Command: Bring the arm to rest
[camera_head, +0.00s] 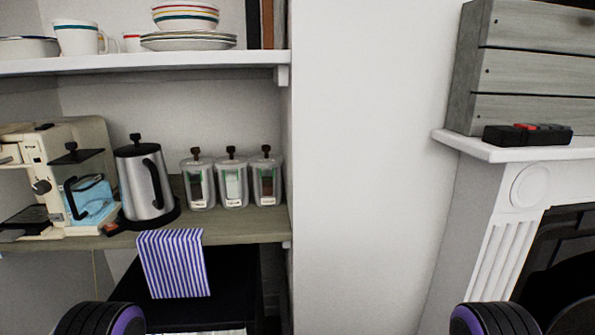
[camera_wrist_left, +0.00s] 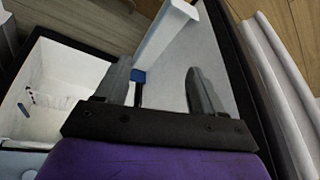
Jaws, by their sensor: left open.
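My left gripper (camera_wrist_left: 157,72) shows in the left wrist view, with its two grey fingers spread apart. I see nothing held in it. A white bar with a small blue part shows between and beyond the fingers; whether it touches them I cannot tell. In the head view only rounded black and purple parts of my two arms show at the bottom left and bottom right. Neither gripper shows there, and the right gripper is in no view.
A wooden counter (camera_head: 255,228) at left holds a kettle (camera_head: 143,185), a coffee machine (camera_head: 30,150) and three jars (camera_head: 232,182). A striped towel (camera_head: 174,264) hangs from its edge. At right stands a white mantel (camera_head: 460,141). A white open container (camera_wrist_left: 60,85) lies left below the wrist.

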